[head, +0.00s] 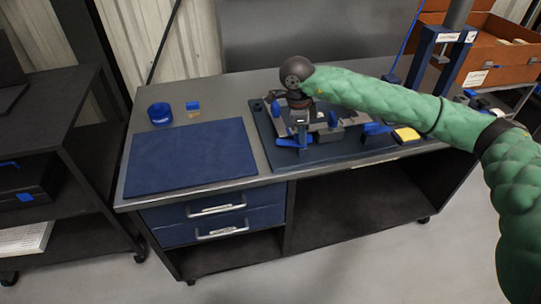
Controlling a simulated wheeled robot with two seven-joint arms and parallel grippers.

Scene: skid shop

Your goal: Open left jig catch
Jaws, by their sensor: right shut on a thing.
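The jig (355,132) sits on a dark blue base plate (268,150) on the bench, with blue catch parts at its left and right. My right gripper (301,122) points down at the jig's left end and is shut on the left jig catch. The wrist and fingers cover much of the catch, so how far it is open cannot be told. A blue upright part (277,109) shows just left of the gripper. A blue part (374,128) shows at the jig's right side. My left gripper is not in view.
A blue mat (190,157) lies clear on the bench's left, with a blue ring-shaped cup (159,114) and a small blue block (193,105) behind it. A blue-framed press (428,50) and orange bins (495,62) stand at right. A dark shelf (65,130) stands left.

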